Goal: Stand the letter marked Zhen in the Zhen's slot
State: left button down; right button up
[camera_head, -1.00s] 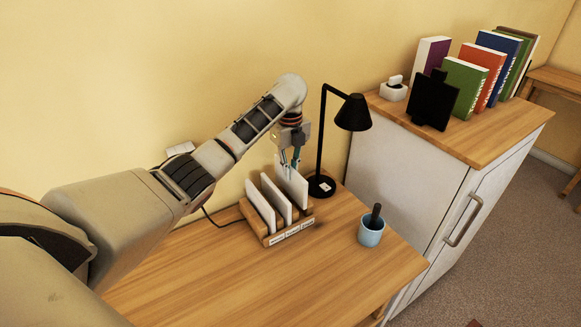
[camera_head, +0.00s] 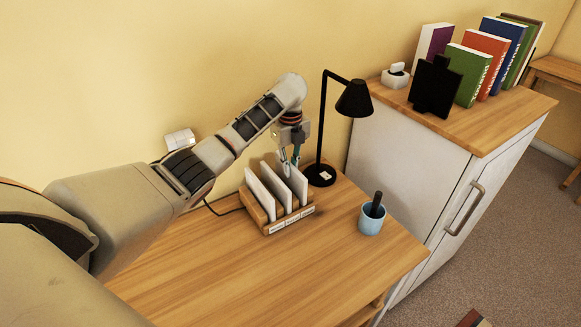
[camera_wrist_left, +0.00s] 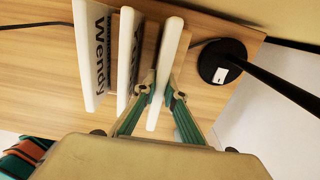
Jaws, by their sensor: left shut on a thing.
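A wooden letter holder (camera_head: 268,229) with small name labels on its front stands on the desk. Three white letters stand in it, leaning slightly: a left one (camera_head: 260,195), a middle one (camera_head: 278,191) and a right one (camera_head: 299,187). My left gripper (camera_head: 291,165) is shut on the right letter, at its upper part. In the left wrist view that letter (camera_wrist_left: 169,55) lies between the green fingertips (camera_wrist_left: 162,90), edge-on, its marking hidden. The left letter there (camera_wrist_left: 93,60) reads "Wendy"; the middle letter (camera_wrist_left: 128,55) has partly hidden lettering. The holder's labels are too small to read.
A black desk lamp (camera_head: 321,173) stands close to the right of the holder. A blue cup (camera_head: 371,221) with a dark item in it is further right. A white cabinet (camera_head: 415,170) carries books and a black stand. The desk front is clear.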

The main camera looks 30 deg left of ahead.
pick_arm(q)
jog(key=shift+f, duration=1)
dwell(0.5)
jog(key=c, duration=2)
grip_release()
notch_tip(320, 180, up, 4)
jog(key=p, duration=0.4)
jog(key=shift+f, duration=0.1)
jog(key=shift+r+p, duration=0.5)
jog(key=shift+r, duration=1.6)
